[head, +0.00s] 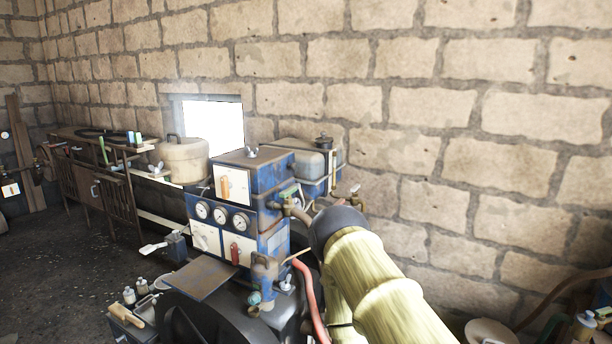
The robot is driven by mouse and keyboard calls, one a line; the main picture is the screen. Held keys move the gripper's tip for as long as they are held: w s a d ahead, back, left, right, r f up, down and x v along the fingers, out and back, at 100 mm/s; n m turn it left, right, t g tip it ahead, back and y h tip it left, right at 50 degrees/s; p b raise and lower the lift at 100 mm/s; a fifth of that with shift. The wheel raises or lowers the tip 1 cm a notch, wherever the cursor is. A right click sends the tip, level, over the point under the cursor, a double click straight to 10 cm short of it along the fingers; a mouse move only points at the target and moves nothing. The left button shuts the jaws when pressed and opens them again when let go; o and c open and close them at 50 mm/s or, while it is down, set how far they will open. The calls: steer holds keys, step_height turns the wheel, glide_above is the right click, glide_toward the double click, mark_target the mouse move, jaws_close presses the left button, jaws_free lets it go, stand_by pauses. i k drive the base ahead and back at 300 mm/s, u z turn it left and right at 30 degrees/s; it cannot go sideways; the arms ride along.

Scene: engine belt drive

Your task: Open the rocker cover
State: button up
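The blue engine (274,190) stands in the middle of the head view, in front of the stone wall. Its top box carries a flat, worn lid with a wing nut (251,152) on it; this looks like the rocker cover (262,160). The lid lies flat on the box and appears closed. My yellow-sleeved arm rises from the lower right, and its dark joint is in front of the engine's right side. My gripper does not show, so its state and place are hidden. The arm hides part of the engine's lower right.
A grey tank (305,161) with a dark cap adjoins the engine's right. A tan rounded tank (180,160) stands to the left. A dark wheel (205,320) and red hose (308,292) are below. Open floor lies at left.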

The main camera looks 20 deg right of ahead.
mark_target(270, 166)
steer(key=z, duration=0.8)
steer(key=i, duration=0.95)
steer(key=z, duration=0.05)
